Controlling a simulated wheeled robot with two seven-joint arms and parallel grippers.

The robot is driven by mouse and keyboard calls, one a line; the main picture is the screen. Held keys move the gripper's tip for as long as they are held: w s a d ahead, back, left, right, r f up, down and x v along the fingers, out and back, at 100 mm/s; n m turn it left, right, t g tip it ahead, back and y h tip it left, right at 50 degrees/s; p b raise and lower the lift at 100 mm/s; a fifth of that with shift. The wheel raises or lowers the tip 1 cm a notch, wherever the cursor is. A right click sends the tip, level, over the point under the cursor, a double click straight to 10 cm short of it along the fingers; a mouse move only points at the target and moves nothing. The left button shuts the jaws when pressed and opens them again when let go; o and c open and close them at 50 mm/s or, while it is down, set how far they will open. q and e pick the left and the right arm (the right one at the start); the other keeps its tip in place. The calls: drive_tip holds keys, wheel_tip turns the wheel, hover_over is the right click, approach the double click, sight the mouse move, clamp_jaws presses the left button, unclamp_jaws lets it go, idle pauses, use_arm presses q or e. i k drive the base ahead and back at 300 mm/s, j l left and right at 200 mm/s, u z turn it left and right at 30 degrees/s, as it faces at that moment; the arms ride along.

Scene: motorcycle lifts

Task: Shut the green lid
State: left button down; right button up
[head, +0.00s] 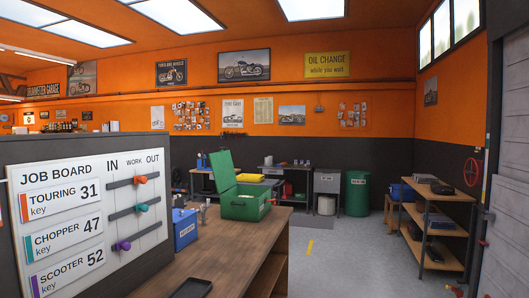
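A green box (248,207) stands on the wooden counter near its far end. Its green lid (222,171) is open and stands up steeply at the left of the box. Some pale items show at the box's right side, too small to make out. Neither of my grippers is in the head view.
A blue box (185,229) stands on the counter (225,250) left of the green box. A dark tray-like object (191,288) lies at the near edge. A job board (90,215) blocks the left. Open floor (340,262) lies right of the counter, before a shelf (437,225).

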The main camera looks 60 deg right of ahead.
sight(222, 164)
drive_tip(key=i+l+z, duration=0.2)
drive_tip(key=l, duration=0.3)
drive_tip(key=i+l+z, duration=0.1)
drive_tip(key=l+z, duration=0.15)
drive_tip(key=l, duration=0.2)
drive_tip(key=i+l+z, duration=0.2)
drive_tip(key=l, duration=0.25)
drive_tip(key=i+l+z, duration=0.25)
drive_tip(key=l, duration=0.15)
